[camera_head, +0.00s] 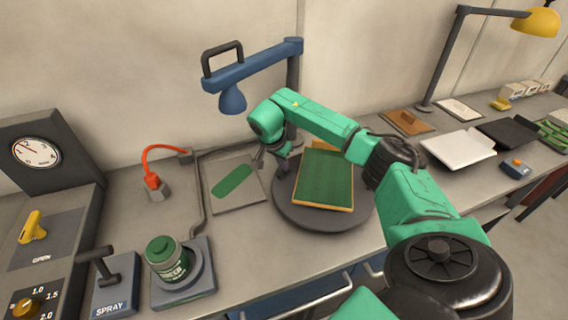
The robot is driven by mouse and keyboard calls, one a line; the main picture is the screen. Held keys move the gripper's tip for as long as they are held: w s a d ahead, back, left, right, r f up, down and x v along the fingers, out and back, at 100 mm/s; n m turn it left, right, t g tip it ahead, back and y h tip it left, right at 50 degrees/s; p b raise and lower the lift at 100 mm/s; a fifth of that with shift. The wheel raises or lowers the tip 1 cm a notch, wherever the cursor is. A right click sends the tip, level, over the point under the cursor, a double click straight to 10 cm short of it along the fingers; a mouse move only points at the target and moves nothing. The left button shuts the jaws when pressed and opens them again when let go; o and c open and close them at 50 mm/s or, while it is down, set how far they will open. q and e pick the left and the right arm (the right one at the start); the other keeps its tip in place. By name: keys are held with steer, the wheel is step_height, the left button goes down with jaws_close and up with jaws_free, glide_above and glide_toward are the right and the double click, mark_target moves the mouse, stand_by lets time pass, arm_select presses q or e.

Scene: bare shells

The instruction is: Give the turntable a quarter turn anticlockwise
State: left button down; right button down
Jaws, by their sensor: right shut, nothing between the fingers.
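The turntable (325,221) is a round dark grey disc on the bench, near the middle of the camera_head view. A green panel with an orange-tan edge (325,178) lies on it, set slightly askew. My right arm reaches in from the lower right and passes over the far side of the disc. My right gripper (262,159) is shut and empty at the disc's far left edge, beside the panel. Whether it touches the disc or the panel cannot be told. The disc's far side is partly hidden by my arm. My left gripper is not in view.
A grey tray with a green patch (232,180) lies left of the turntable. A blue lamp stand (255,67) rises behind it. A green can (166,260), a spray lever (100,272) and a dial box (40,150) stand left. Papers and boards (460,148) lie right.

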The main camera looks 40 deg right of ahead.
mark_target(283, 186)
steer(key=shift+s+a+n, duration=0.45)
steer(key=shift+a+n, duration=0.1)
steer(key=shift+n, duration=0.15)
steer(key=shift+s+a+n+t+p, duration=0.3)
steer(key=shift+s+a+n+t, duration=0.1)
steer(key=shift+a+n, duration=0.1)
steer(key=shift+s+a+n+t+y, duration=0.25)
steer(key=shift+s+a+n, duration=0.3)
steer(key=shift+s+n, duration=0.25)
steer(key=shift+s+a+n+t+y, duration=0.15)
steer(key=shift+s+a+n+t, duration=0.1)
steer(key=shift+s+a+n, duration=0.4)
steer(key=shift+s+d+n, duration=0.1)
steer(key=shift+d+n, duration=0.05)
steer(key=shift+n, duration=0.1)
